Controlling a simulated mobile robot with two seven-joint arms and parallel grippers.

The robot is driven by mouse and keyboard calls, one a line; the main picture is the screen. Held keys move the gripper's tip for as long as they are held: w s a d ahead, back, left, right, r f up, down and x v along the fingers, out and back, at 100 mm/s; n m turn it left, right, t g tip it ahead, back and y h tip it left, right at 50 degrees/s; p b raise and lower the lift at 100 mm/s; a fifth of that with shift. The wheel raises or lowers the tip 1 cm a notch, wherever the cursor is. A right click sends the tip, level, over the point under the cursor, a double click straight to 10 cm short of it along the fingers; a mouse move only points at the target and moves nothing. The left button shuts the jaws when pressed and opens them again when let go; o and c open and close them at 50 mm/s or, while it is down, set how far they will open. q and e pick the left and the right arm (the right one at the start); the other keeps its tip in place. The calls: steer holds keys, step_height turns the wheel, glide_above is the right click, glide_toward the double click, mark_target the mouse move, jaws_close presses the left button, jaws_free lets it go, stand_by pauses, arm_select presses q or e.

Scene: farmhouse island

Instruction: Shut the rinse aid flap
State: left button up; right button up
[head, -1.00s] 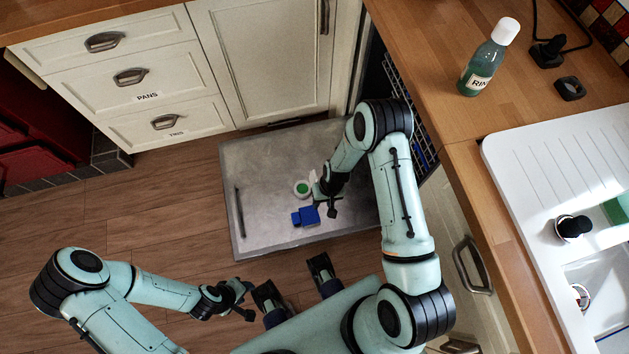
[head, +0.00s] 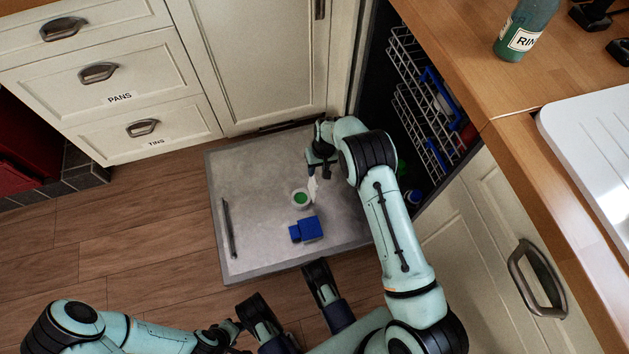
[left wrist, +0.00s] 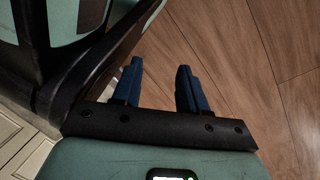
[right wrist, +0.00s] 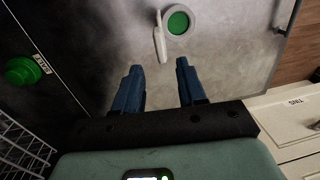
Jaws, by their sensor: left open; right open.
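The rinse aid opening is a white ring with a green centre (head: 301,198) on the steel inner face of the lowered dishwasher door (head: 255,165). Its white flap (head: 313,187) stands open at the ring's side; ring (right wrist: 178,22) and flap (right wrist: 160,42) also show in the right wrist view. My right gripper (head: 318,170) is open and empty, just beyond the flap in the head view. In the right wrist view its fingertips (right wrist: 157,66) point towards the flap, apparently without touching. My left gripper (left wrist: 160,68) is open and empty over the wooden floor, away from the door.
The dishwasher's wire racks (head: 412,85) stand at the right, under the worktop. A rinse bottle (head: 525,28) stands on the worktop. Drawers (head: 110,85) lie to the left. Most of the door's left half is clear.

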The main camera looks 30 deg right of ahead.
mark_target(315, 180)
arm_select(q)
steer(key=shift+g, duration=0.9)
steer(key=s+f, duration=0.1)
steer(key=s+b, duration=0.1)
steer(key=s, duration=0.1)
steer(key=s+f+b, duration=0.1)
steer(key=s, duration=0.1)
steer(key=shift+a+f, duration=0.3)
steer(key=shift+f, duration=0.05)
arm_select(e)
steer(key=f, duration=0.5)
steer(key=a+f, duration=0.1)
steer(key=f, duration=0.2)
steer(key=shift+w+f, duration=0.15)
steer(key=shift+f, duration=0.15)
jaws_close()
